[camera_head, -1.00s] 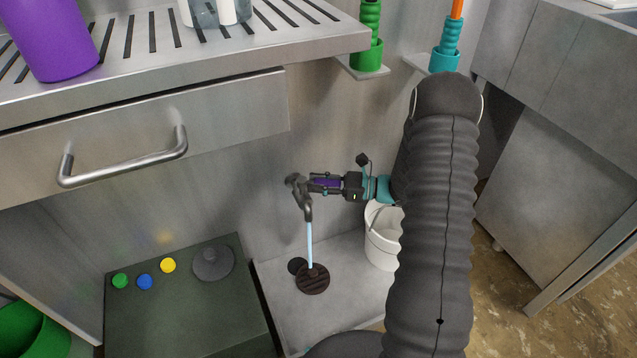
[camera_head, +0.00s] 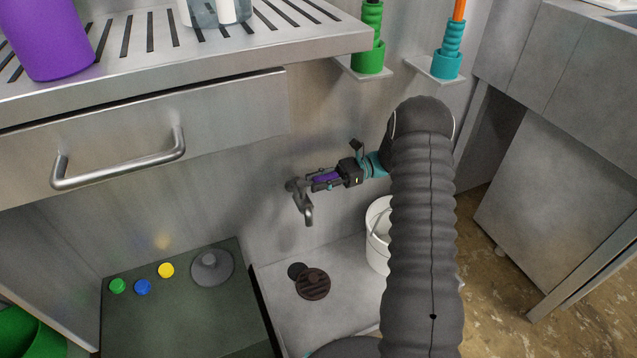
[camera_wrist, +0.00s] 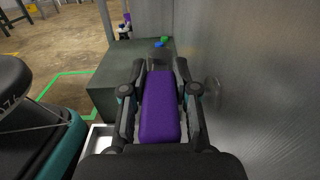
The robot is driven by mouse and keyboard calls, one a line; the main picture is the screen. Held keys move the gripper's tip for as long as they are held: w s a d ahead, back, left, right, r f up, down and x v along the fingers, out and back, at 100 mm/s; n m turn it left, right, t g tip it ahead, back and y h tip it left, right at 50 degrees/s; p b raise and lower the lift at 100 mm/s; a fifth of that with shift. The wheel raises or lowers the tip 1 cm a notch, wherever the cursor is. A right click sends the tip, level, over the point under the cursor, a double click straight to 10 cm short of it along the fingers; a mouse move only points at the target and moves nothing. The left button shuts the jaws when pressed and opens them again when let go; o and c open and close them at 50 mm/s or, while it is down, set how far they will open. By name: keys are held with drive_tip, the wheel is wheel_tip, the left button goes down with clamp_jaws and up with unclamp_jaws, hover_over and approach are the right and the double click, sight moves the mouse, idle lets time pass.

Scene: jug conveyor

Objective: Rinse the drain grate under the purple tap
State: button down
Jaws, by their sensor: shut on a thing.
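The tap (camera_head: 302,203) is a dark metal spout on the wall, with a purple handle (camera_wrist: 160,108). My gripper (camera_head: 326,181) is shut on this handle, whose purple also shows between my fingers in the head view. No water shows below the spout. The drain grate (camera_head: 313,285) is a dark brown slotted disc on the grey basin floor (camera_head: 345,305), below the tap. A dark round patch (camera_head: 297,269), which looks like the drain hole, lies just behind and left of the grate, partly overlapped by it in the picture.
A white bucket (camera_head: 378,245) stands right of the grate, partly behind my arm. A dark green block (camera_head: 185,310) to the left bears green, blue and yellow caps and a grey disc. A steel counter with a drawer handle (camera_head: 118,165) overhangs at upper left.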

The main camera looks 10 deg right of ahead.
drive_tip(key=shift+w+g, duration=0.1)
drive_tip(key=shift+g, duration=0.2)
drive_tip(key=c, duration=0.9)
unclamp_jaws()
drive_tip(key=shift+v, duration=3.75)
drive_tip(key=shift+r, duration=0.1)
